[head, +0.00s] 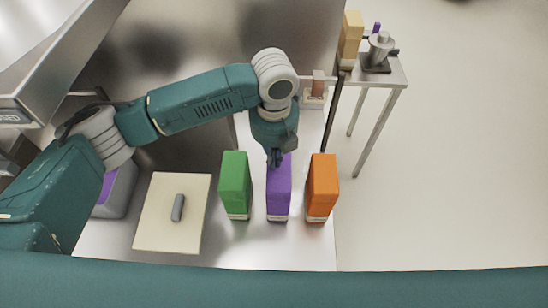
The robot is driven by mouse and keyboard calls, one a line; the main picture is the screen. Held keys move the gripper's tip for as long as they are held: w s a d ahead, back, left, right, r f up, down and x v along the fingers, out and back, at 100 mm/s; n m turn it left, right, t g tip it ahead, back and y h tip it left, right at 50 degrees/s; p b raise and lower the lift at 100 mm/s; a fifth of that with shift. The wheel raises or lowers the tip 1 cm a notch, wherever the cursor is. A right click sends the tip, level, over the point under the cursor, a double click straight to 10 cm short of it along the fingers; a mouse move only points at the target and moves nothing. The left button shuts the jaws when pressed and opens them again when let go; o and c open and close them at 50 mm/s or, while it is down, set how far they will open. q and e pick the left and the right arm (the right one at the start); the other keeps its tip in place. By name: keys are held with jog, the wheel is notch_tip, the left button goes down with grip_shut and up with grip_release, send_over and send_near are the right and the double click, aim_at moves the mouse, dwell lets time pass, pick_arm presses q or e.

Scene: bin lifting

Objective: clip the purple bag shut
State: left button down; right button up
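The purple bag (279,196) stands upright on the metal counter, between a green bag (235,184) and an orange bag (322,186). My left gripper (275,160) points down at the top of the purple bag, and its fingers overlap the bag's upper edge in the head view. I cannot tell whether the fingers touch the bag, or how far apart they are. A small grey object (178,208), possibly a clip, lies on a cream board (151,232) to the left. My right gripper is not in view.
The green and orange bags stand close on either side of the purple one. A grey and purple container (117,195) is left of the board, partly hidden by my arm. A side table (388,72) with a metal pot (379,50) stands at the back right. Open floor lies right.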

pick_arm(q)
jog(key=shift+r+p, duration=0.6)
jog(key=shift+r, duration=2.15)
